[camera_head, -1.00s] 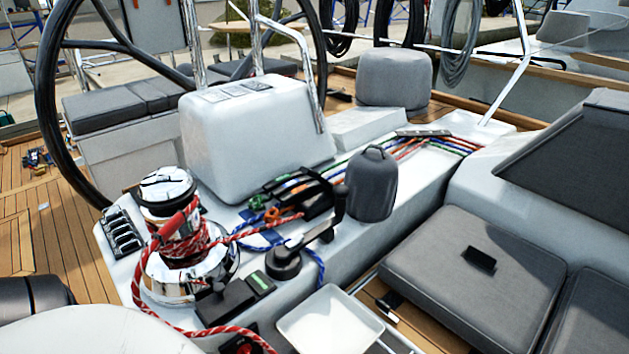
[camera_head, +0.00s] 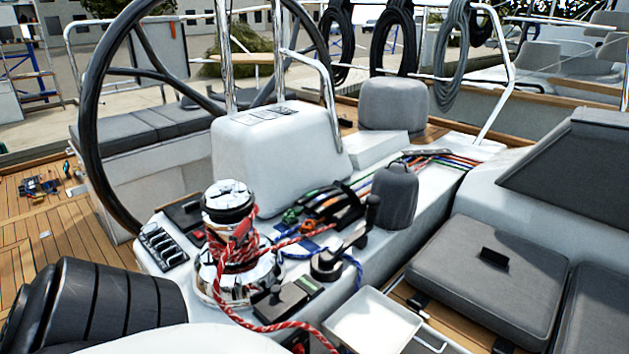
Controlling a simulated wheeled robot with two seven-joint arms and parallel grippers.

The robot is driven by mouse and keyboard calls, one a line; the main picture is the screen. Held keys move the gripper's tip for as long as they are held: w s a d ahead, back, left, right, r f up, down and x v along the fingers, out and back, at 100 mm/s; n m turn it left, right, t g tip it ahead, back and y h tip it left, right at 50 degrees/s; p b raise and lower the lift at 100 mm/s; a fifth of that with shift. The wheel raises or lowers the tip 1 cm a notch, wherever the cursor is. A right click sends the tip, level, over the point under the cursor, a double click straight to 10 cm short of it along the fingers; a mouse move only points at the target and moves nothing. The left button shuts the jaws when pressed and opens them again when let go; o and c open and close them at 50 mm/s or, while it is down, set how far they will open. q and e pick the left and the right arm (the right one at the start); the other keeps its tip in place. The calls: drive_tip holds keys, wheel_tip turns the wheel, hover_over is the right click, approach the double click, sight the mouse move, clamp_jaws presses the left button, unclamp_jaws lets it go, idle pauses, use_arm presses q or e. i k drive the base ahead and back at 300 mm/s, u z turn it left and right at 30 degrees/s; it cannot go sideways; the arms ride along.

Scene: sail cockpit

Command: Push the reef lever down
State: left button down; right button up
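A bank of black rope clutch levers (camera_head: 343,203) sits on the white cockpit console, behind and to the right of the chrome winch (camera_head: 238,250). Coloured ropes run through it, and some levers look raised. The labels are too small to read, so I cannot tell which one is the reef lever. A black winch handle (camera_head: 352,240) stands in front of the bank and covers a little of that area. Neither of my grippers is in view. A black ribbed part, which looks like my arm, shows at lower left.
A red and white rope (camera_head: 238,243) wraps the winch. A grey covered winch (camera_head: 396,196) stands right of the levers. A white tray (camera_head: 372,322) is at front. The black steering wheel (camera_head: 92,150) and white pedestal (camera_head: 270,165) stand behind. Grey cushions (camera_head: 488,280) lie at right.

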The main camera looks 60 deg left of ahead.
sight(351, 194)
drive_tip(key=u, duration=1)
drive_tip(key=i, duration=0.25)
drive_tip(key=z, duration=0.3)
